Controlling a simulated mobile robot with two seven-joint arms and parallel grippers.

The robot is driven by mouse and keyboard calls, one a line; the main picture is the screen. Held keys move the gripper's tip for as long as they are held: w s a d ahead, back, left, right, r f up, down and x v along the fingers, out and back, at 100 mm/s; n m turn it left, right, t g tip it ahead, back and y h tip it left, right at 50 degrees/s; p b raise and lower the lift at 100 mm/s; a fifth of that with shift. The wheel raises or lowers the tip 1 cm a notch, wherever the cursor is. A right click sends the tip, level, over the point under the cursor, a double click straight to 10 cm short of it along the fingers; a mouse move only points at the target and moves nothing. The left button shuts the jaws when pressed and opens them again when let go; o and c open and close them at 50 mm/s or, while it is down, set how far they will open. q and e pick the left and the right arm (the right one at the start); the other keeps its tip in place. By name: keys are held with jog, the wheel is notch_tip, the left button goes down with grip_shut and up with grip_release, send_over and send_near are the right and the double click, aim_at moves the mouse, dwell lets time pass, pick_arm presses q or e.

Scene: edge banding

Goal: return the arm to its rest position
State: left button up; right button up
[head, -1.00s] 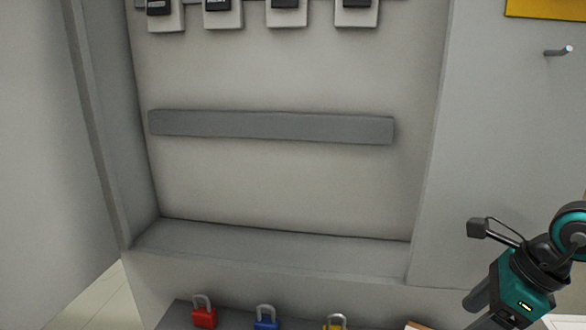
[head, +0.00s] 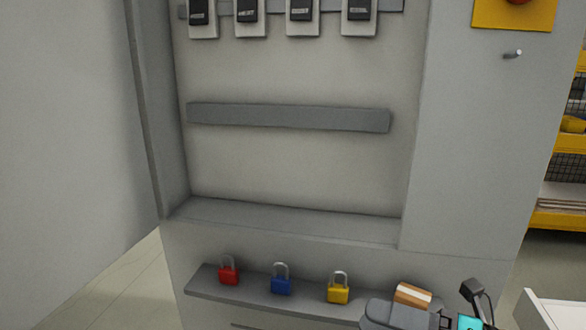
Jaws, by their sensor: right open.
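My right gripper (head: 402,314) shows at the bottom edge, right of the middle, partly cut off by the frame. A bit of my teal and black right wrist shows beside it. The gripper is open, and I see nothing held in it. My left gripper is out of view.
Above is a recessed cabinet with several black switches. A peg (head: 512,54) juts from the right panel. Yellow racks stand far right.

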jog(key=w+d+f+m+t+h, duration=0.15)
jog(key=f+m+t+h, duration=0.4)
jog(key=m, duration=0.65)
jog(key=w+d+f+m+t+h, duration=0.1)
jog(key=d+f+m+t+h, duration=0.35)
jog(key=m, duration=0.85)
jog(key=s+a+f+m+g+h, duration=0.25)
jog(key=s+f+m, duration=0.25)
jog(key=f, duration=0.3)
jog(key=s+a+f+m+g+h, duration=0.2)
jog(key=s+f+m+g, duration=0.25)
jog(key=f, duration=0.25)
pick_arm(q)
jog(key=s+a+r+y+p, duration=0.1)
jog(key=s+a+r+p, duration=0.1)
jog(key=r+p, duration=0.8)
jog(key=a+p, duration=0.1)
jog(key=p, duration=0.3)
jog(key=shift+p, duration=0.3)
pick_arm(e)
jog(key=d+r+h, duration=0.1)
jog(key=d+r, duration=0.2)
jog(key=r, duration=0.7)
jog(key=shift+s+d+r+t, duration=0.3)
jog(key=shift+s+d+r, duration=0.05)
